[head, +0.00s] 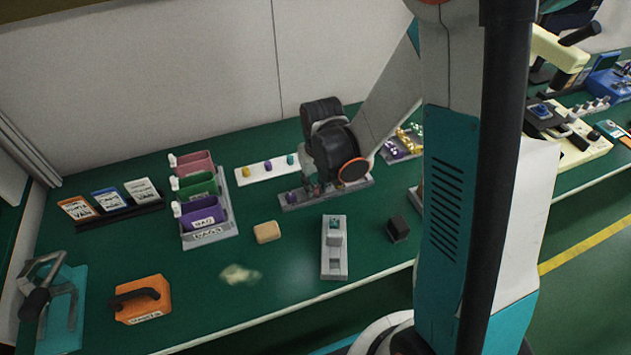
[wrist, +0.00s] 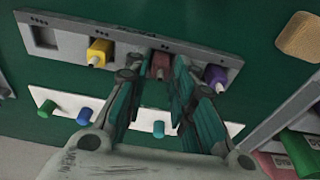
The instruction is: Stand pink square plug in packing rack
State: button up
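The pink square plug (wrist: 161,66) stands in a slot of the long grey rack (wrist: 210,55), between a yellow plug (wrist: 98,52) and a purple plug (wrist: 215,76). An end slot at the left of that rack is empty in the wrist view. My gripper (wrist: 154,70) is over the rack with its fingers apart on either side of the pink plug. A gap shows at the left finger; contact at the right finger is unclear. In the head view my gripper (head: 315,188) hides part of the grey rack (head: 350,187). I cannot tell which rack is the packing rack.
Behind the grey rack lies a white rack (head: 256,173) with several round plugs. Coloured bins (head: 205,213) stand to the left. A tan block (head: 267,232), a grey fixture (head: 334,262) and a dark block (head: 398,229) are in front. Green table is bare between them.

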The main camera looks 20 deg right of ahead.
jog(key=shift+o, duration=0.4)
jog(key=shift+r, duration=0.1)
notch_tip(320, 180, up, 12)
jog(key=s, duration=0.2)
dwell(0.4)
jog(key=s+r+t, duration=0.5)
jog(key=s+r, duration=0.5)
jog(key=s, duration=0.2)
jog(key=shift+s, duration=0.35)
